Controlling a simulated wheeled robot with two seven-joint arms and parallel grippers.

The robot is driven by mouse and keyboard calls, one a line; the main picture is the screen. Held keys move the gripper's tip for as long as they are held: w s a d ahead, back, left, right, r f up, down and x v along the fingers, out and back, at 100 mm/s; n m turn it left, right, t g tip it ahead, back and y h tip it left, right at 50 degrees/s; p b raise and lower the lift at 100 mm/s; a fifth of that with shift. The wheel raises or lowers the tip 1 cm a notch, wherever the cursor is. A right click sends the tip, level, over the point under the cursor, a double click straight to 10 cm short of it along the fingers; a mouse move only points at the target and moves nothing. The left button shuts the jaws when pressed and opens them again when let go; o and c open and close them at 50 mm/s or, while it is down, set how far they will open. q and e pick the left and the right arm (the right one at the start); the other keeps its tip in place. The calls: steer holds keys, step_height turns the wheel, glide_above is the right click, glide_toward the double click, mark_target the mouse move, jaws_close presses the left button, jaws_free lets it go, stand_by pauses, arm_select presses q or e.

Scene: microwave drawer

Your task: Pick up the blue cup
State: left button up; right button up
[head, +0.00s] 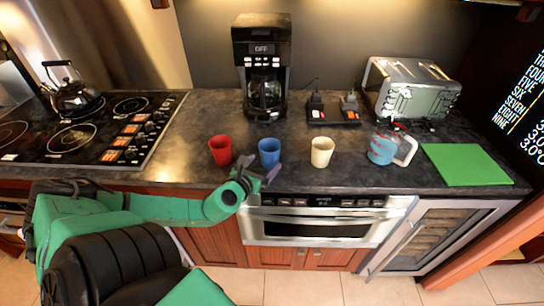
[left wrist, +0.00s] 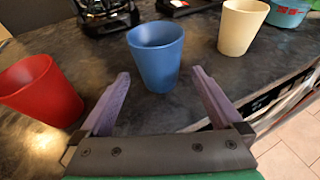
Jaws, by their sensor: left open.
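The blue cup (head: 269,152) stands upright on the dark counter (head: 200,125) near its front edge, between a red cup (head: 220,150) and a cream cup (head: 321,151). My left gripper (head: 258,170) is just in front of the blue cup. In the left wrist view the gripper (left wrist: 157,100) is open, its two purple fingers pointing toward the blue cup (left wrist: 156,55). The cup's base shows just ahead of and between the fingertips, and neither finger appears to touch it. My right gripper is not in view.
A coffee maker (head: 262,70) stands behind the cups. A measuring jug (head: 384,145), a green board (head: 467,164) and a toaster (head: 409,88) are to the right. A stove (head: 95,125) with a kettle (head: 72,95) is at left. A microwave drawer (head: 312,225) is below the counter.

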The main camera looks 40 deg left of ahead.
mark_target(266, 160)
arm_select(q)
steer(key=x, duration=0.1)
steer(key=b+x, duration=0.1)
steer(key=shift+w+a+f, duration=0.2)
steer(key=shift+w+a, duration=0.05)
steer(key=shift+a, duration=0.05)
steer(key=x, duration=0.3)
steer(key=shift+d+r, duration=0.1)
steer(key=shift+d, duration=0.05)
steer(key=shift+w, duration=0.3)
steer(key=shift+s, duration=0.15)
steer(key=c, duration=1.5)
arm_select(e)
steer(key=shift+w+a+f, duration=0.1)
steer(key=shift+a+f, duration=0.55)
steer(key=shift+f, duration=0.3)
